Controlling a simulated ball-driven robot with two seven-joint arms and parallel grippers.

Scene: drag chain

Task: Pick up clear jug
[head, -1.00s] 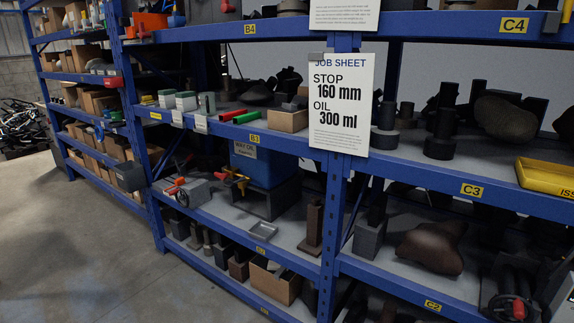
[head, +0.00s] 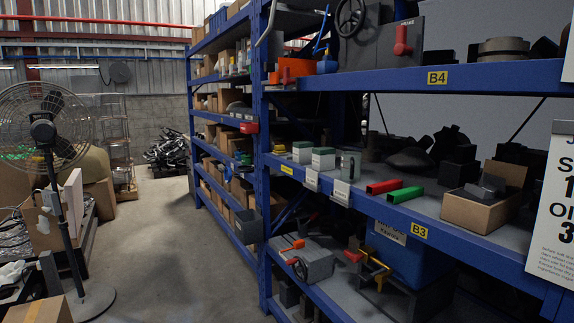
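A see-through, grey-green container that looks like the clear jug (head: 350,164) stands upright on the middle shelf marked B3 in the head view. It is just right of two white boxes with green tops, the nearer one (head: 323,159) closest to it. A red bar (head: 384,186) lies to its right. A white tag (head: 341,192) hangs on the shelf edge just below it. Neither of my grippers shows in the head view.
The blue shelf rack (head: 420,216) fills the right side. A green bar (head: 405,195) and an open cardboard box (head: 480,209) lie further right on that shelf. A floor fan (head: 45,130) stands at left. The grey aisle floor (head: 180,255) between is clear.

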